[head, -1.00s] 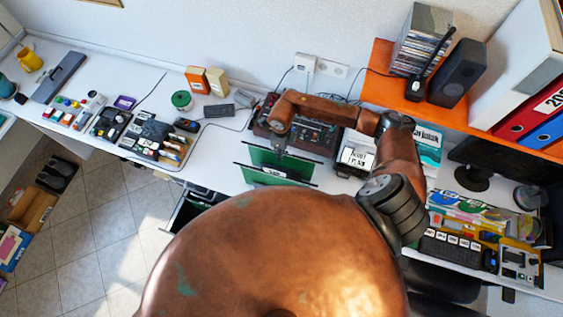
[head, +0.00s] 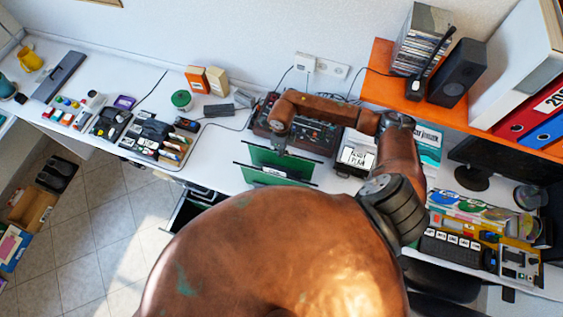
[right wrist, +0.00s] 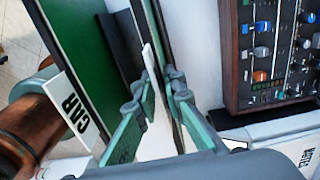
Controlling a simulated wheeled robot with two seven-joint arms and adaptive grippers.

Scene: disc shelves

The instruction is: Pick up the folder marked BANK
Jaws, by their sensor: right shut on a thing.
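Two green hanging folders show in the head view, one behind the other. My right gripper (head: 281,146) is at the top edge of the rear folder (head: 288,164). In the right wrist view its fingers (right wrist: 163,88) are shut on the top of that folder (right wrist: 172,22), with a white tab seen edge-on beside them. No writing on this tab can be read, so I cannot tell if it says BANK. The other folder (right wrist: 82,45) has a white tab reading CAR (right wrist: 75,112) and stands apart from the fingers. My left gripper is not in view.
An open drawer (head: 183,213) is below the desk edge, partly hidden by my arm. A wood-sided control panel (head: 318,140) with knobs lies just behind the folders. An orange shelf (head: 385,88) with a speaker (head: 458,80) is at right. Small items cover the desk at left.

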